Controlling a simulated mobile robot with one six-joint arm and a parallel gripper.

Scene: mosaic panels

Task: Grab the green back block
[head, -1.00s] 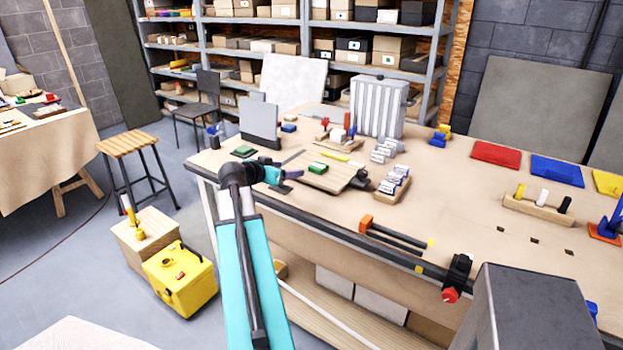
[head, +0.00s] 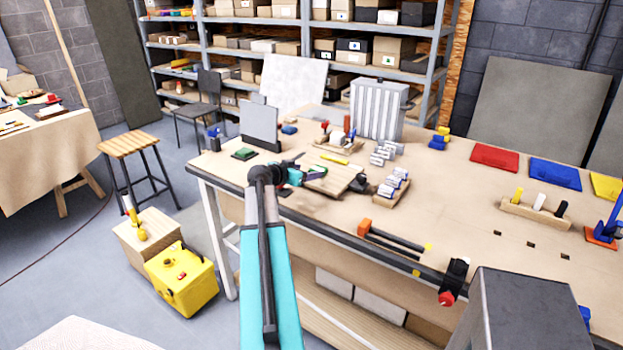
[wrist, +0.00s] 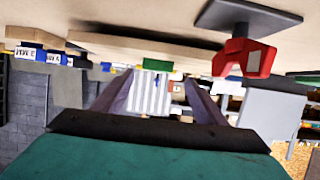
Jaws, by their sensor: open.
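A small green block (head: 316,171) lies on a wooden board (head: 332,181) near the left end of the workbench, partly covered by my gripper (head: 297,163). In the wrist view, where the scene appears upside down, a green block (wrist: 158,65) is ahead, between the two open fingers of my gripper (wrist: 160,80), apart from them. My gripper is empty. I cannot tell for sure which is called the back block.
A red piece on a dark base (wrist: 243,58) is close to the right finger in the wrist view. A grey upright plate (head: 260,124) and a ribbed metal box (head: 378,108) stand behind. Wooden holders with blocks (head: 388,196) lie right of the board.

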